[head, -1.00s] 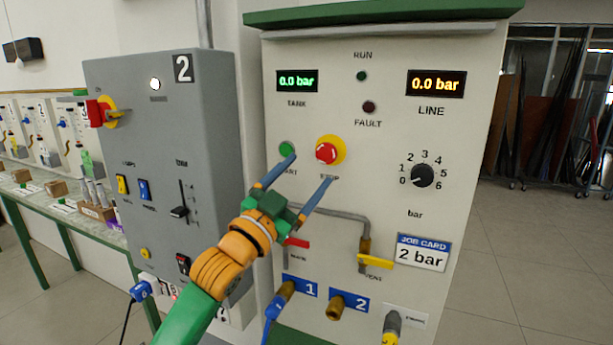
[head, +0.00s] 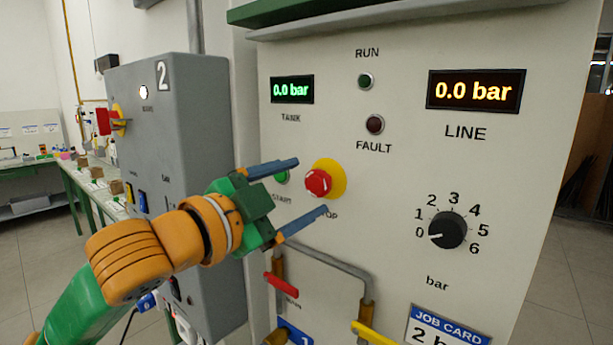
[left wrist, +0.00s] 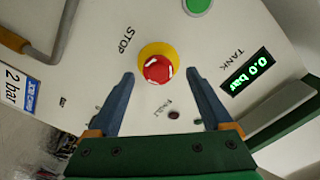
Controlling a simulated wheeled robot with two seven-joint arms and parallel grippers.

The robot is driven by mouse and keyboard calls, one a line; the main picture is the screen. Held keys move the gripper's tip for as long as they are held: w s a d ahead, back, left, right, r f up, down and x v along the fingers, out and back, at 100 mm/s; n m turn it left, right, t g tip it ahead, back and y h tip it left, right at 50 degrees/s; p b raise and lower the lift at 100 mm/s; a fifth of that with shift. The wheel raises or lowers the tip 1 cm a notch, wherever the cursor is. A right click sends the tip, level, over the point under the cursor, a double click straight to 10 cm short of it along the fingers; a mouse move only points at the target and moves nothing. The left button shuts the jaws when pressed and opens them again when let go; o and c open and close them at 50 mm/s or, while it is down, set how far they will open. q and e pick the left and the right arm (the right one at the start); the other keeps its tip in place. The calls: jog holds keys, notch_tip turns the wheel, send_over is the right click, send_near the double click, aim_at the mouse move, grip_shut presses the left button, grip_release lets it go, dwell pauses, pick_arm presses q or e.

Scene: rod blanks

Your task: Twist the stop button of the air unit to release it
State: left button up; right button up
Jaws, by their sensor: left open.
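The red stop button (head: 318,182) sits on a yellow disc on the cream front panel of the air unit (head: 400,200). In the left wrist view the stop button (left wrist: 157,69) lies ahead of the fingertips, midway between them. My left gripper (head: 311,187) is open, with one blue finger above the button's level and one below it in the head view. The gripper is empty, and its fingers appear not to touch the button. My right gripper is not in view.
The tank display (head: 292,90) and line display (head: 475,91) both read 0.0 bar. A black dial (head: 447,230) points near 0. A red-handled valve (head: 281,285), yellow-handled valve (head: 375,334) and pipe are below. A grey cabinet (head: 185,130) stands left.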

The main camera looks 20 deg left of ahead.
pick_arm(q)
jog(key=shift+x, duration=1.1)
jog(key=shift+w+d+f, duration=0.1)
jog(key=shift+w+d, duration=0.05)
jog(key=shift+d, duration=0.1)
jog(key=shift+a, duration=0.15)
jog(key=c, duration=1.3)
grip_shut()
jog(key=shift+m+p, duration=0.3)
jog(key=shift+p, duration=0.35)
jog(key=o, duration=1.3)
grip_release()
jog(key=b+v, duration=0.3)
jog(key=v, duration=0.4)
jog(key=shift+s, duration=0.25)
jog(key=shift+w, duration=0.15)
